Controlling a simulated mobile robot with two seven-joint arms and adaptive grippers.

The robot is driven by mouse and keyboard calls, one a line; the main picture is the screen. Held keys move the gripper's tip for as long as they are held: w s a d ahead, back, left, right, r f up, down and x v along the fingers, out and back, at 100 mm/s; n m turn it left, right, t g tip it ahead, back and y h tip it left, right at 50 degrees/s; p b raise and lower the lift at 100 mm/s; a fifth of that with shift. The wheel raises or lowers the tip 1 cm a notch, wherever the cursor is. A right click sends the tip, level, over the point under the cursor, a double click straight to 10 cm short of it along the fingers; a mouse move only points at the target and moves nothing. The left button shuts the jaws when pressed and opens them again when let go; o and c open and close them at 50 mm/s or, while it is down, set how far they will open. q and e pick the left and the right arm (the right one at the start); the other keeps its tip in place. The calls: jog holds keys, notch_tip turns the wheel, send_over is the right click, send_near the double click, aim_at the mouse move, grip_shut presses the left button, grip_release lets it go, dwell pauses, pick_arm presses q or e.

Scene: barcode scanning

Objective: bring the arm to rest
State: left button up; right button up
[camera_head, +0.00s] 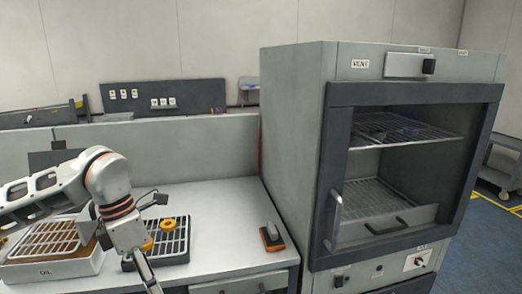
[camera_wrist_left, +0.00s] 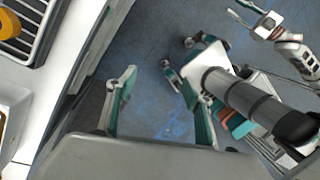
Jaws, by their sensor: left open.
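My left arm (camera_head: 110,190) comes in from the left over the bench and bends down. Its gripper reaches the bottom edge of the head view, where the fingertips are cut off. In the left wrist view the left gripper (camera_wrist_left: 160,85) is open and empty, its two teal-lined fingers apart over the blue floor, beside the bench edge. Another arm's gripper (camera_wrist_left: 250,15), probably my right one, shows small at the top right of the wrist view. Its jaws are too small to judge.
A black rack (camera_head: 172,251) with yellow-orange rings (camera_head: 168,225) stands on the bench (camera_head: 215,200). A white-framed tray (camera_head: 75,267) sits left of it. A grey and orange device (camera_head: 271,237) lies near an oven (camera_head: 290,120) with wire shelves. The bench between rack and device is clear.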

pick_arm(q)
jog(key=s+d+f+g+h, duration=0.15)
jog(key=s+d+h, duration=0.25)
jog(key=d, duration=0.6)
jog(key=s+d+f+g+h, duration=0.15)
jog(key=s+d+h, duration=0.3)
jog(key=d, duration=0.45)
jog(key=w+d+r+n+t+h, duration=0.1)
jog(key=d+r+n+t+h, duration=0.3)
jog(key=d+r+n+h, duration=0.5)
jog(key=w+a+f+n+t+y, duration=0.75)
jog(key=a+f+n+t, duration=0.45)
jog(key=n+t, duration=0.65)
jog(key=s+a+f+n+g+y, duration=0.2)
jog(key=s+a+f+n+y, duration=0.1)
jog(key=f, duration=0.6)
jog(key=s+a+f+n+g+y, duration=0.3)
jog(key=s+a+f+n, duration=0.2)
jog(key=f, duration=0.5)
jog(key=s+a+f+n+g+y, duration=0.2)
jog(key=s+a+f+n, duration=0.3)
jog(key=f, duration=0.4)
jog(key=shift+s+f+n+y, duration=0.15)
jog(key=shift+s+n+y, duration=0.25)
jog(key=shift+n+y, duration=0.4)
jog(key=shift+g, duration=0.25)
